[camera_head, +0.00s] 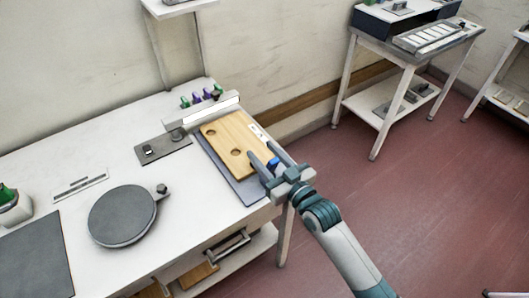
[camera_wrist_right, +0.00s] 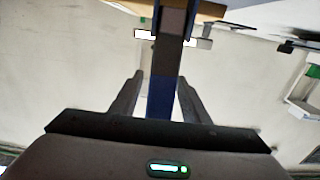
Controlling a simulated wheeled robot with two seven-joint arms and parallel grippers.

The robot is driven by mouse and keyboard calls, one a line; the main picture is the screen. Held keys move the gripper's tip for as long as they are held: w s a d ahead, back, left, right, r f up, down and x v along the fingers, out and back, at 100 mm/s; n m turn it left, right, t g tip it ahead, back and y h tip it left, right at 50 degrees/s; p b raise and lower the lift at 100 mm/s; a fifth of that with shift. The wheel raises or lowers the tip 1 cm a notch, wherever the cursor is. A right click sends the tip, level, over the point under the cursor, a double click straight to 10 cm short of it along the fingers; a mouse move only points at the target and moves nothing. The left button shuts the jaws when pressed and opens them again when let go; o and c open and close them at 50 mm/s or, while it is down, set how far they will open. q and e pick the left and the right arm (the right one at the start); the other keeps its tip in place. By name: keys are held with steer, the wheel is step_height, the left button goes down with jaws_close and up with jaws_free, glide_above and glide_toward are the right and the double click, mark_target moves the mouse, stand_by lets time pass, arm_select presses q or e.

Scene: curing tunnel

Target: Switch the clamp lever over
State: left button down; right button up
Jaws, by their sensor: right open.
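A lever with a blue grip (camera_head: 273,163) is at the front right edge of a wooden board (camera_head: 226,137); I take it to be the clamp lever. In the right wrist view, its dark shaft and blue grip (camera_wrist_right: 162,98) run down between the fingers. My right gripper (camera_head: 265,153) is open, with one finger on each side of the lever. It also shows in the right wrist view (camera_wrist_right: 160,92), with gaps on both sides of the blue grip. The lever's far end and pivot are hard to make out. My left gripper is not in view.
The board lies on a grey plate (camera_head: 247,190) at the white table's right end. A pale bar (camera_head: 201,113) crosses its back edge, with green and purple knobs (camera_head: 197,98) behind. A round grey disc (camera_head: 122,215) sits to the left.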

jaws_close()
